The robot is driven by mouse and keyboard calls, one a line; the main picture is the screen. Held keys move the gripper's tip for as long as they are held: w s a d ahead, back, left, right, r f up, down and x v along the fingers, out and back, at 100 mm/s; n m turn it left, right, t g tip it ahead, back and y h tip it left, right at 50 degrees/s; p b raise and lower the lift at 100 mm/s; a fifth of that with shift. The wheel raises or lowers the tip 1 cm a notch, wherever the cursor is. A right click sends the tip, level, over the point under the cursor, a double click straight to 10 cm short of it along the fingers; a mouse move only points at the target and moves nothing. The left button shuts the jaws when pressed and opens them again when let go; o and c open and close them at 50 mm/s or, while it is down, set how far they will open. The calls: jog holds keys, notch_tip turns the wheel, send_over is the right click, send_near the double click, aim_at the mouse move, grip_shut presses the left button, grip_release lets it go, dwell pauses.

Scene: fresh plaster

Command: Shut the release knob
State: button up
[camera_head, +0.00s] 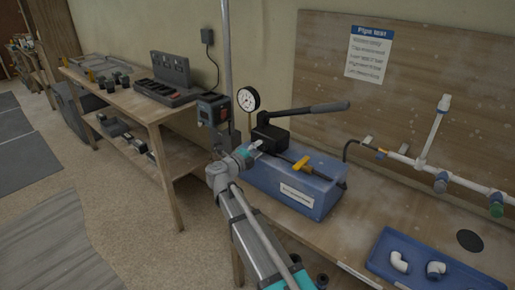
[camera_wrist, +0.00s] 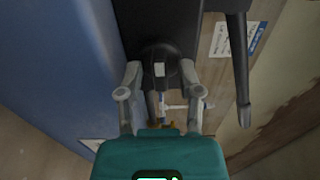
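The release knob (camera_wrist: 159,68) is a round dark knob with a pale mark, on the black pump block in the wrist view. My gripper (camera_wrist: 161,76) is open, with one finger on each side of the knob; I cannot tell whether either finger touches it. In the head view my gripper (camera_head: 256,147) is at the left end of the blue test pump (camera_head: 325,196), close below its black block (camera_head: 270,131). The knob is hidden there.
A pressure gauge (camera_head: 248,99) stands behind the block, and a long black pump lever (camera_head: 318,108) reaches right. White pipework (camera_head: 432,135) and a blue tray (camera_head: 445,262) with white elbows are at the right.

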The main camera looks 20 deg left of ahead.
grip_shut()
